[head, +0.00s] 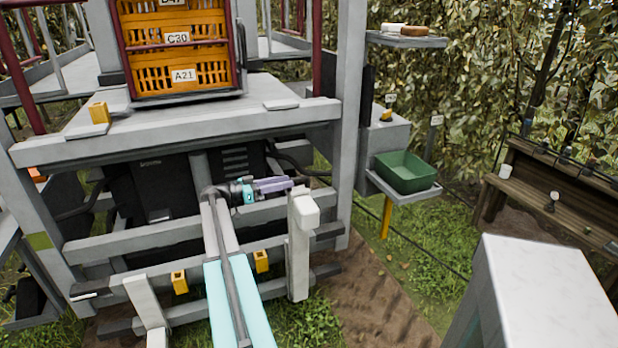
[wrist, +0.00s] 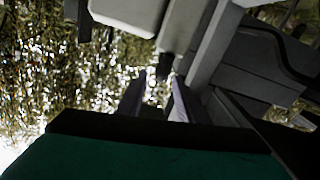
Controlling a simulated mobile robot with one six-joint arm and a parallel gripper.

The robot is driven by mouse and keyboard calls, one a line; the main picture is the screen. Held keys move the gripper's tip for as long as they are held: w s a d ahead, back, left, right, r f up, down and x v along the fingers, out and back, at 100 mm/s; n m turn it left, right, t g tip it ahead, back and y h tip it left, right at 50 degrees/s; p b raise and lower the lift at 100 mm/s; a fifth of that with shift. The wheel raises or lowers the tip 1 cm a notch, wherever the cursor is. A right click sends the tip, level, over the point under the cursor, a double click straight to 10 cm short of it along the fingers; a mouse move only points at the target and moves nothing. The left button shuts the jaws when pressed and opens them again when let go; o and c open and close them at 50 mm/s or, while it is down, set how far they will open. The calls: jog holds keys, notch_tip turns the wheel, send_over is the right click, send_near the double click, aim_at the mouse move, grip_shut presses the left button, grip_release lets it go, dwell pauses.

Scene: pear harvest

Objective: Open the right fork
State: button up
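The right fork (head: 299,250) is a pale upright post with a blocky white head, standing at the right of the machine's lower front in the head view. A similar pale post, the left fork (head: 146,305), leans at the lower left. My gripper (head: 290,184) reaches across to the right, its fingertips just behind and above the right fork's head; I cannot tell if they touch. In the wrist view my gripper (wrist: 157,88) has its two fingers apart with nothing clearly between them. A pale block at the top of that view may be the fork's head.
An orange crate stack (head: 180,60) stands on the grey deck (head: 210,127) above my arm. Grey crossbars (head: 180,232) lie close around it. A green bin (head: 405,172) sits on a side shelf. A white-topped block (head: 545,285) stands at lower right, a wooden bench (head: 555,190) beyond.

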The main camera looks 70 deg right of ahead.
aim_at(302, 178)
jog(key=p+x, duration=0.2)
jog(key=x, duration=0.8)
jog(key=shift+s+d, duration=0.1)
grip_shut()
